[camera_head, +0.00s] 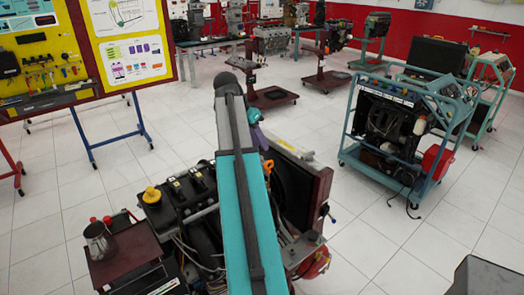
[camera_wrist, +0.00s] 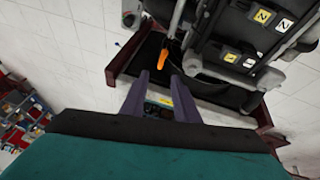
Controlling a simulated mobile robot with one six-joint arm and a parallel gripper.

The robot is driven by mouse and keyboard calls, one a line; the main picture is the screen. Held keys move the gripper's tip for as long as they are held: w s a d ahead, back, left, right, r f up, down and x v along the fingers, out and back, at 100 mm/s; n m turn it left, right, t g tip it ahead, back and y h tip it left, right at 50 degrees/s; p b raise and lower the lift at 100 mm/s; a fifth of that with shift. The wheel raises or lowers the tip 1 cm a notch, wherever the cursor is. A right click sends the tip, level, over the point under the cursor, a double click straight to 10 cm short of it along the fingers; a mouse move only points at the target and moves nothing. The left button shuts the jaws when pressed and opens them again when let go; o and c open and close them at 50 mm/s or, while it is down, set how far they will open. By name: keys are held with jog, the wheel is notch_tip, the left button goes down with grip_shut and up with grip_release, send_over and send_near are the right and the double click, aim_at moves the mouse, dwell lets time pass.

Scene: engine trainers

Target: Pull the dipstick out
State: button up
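The dipstick's orange handle (camera_wrist: 162,58) shows in the wrist view, just beyond my fingertips and roughly in line with the gap between them. My gripper (camera_wrist: 160,82) has two purple fingers spread apart with nothing between them. In the head view my arm crosses the engine trainer (camera_head: 185,200) and hides part of it. My gripper (camera_head: 258,134) shows only in part there, beyond the arm. A small orange piece (camera_head: 268,167) beside the arm may be the handle. The dipstick's shaft cannot be made out.
Black engine covers with yellow labels (camera_wrist: 240,55) stand close on the right in the wrist view. The trainer's dark red frame (camera_wrist: 125,58) runs around the handle. A metal jug (camera_head: 98,238) stands on a red tray at front left. Another trainer (camera_head: 395,130) stands right, with clear floor between.

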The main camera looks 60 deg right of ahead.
jog(key=shift+b+v, duration=0.6)
jog(key=shift+v, duration=2.15)
jog(key=shift+s+d, duration=0.1)
